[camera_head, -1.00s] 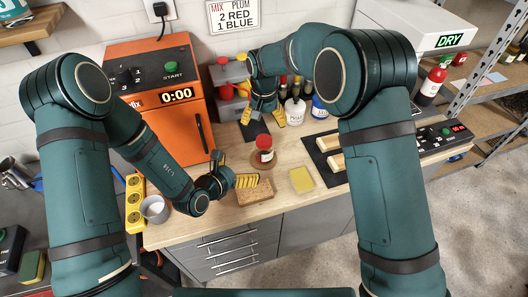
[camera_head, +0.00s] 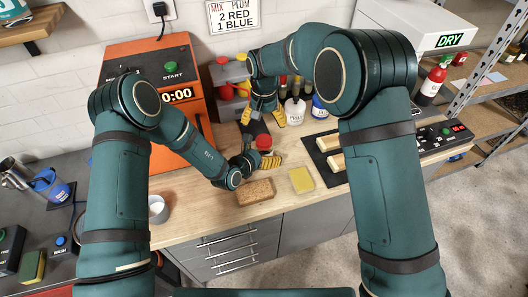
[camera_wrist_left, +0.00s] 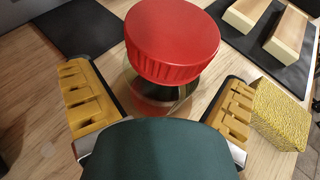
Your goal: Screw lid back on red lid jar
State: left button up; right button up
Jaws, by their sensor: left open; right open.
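A glass jar (camera_wrist_left: 158,105) with a red lid (camera_wrist_left: 172,38) stands upright on the wooden worktop. The lid rests on top; I cannot tell whether it is screwed tight. The red lid (camera_head: 264,142) also shows in the head view, with the jar mostly hidden by my left gripper. My left gripper (camera_head: 262,158) is open low around the jar, one yellow finger on each side, with a gap to the glass in the wrist view. My right gripper (camera_head: 263,115) is open and empty, pointing down farther back by the red containers.
A brown sponge block (camera_head: 256,192) and a yellow sponge (camera_head: 301,180) lie in front. Pale bars rest on a black mat (camera_head: 325,159) at right. A white bottle (camera_head: 295,112) stands behind.

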pick_arm(q)
grip_shut()
pick_arm(e)
jog(key=n, duration=0.1)
jog(key=a+n, duration=0.1)
jog(key=shift+w+a+r+n, duration=0.1)
jog(key=shift+w+r+n, duration=0.05)
jog(key=shift+r+n, duration=0.15)
jog(key=n, duration=1.6)
jog(key=shift+w+a+n+t+y, duration=0.1)
jog(key=shift+a+n+t+y, duration=0.2)
jog(key=shift+n, duration=0.1)
jog(key=shift+s+d+f+n, duration=0.15)
jog(key=shift+d+n, duration=0.3)
jog(key=shift+n, duration=0.35)
jog(key=shift+s+d+f+n, duration=0.15)
jog(key=shift+d+n, duration=0.3)
jog(key=shift+n, duration=0.35)
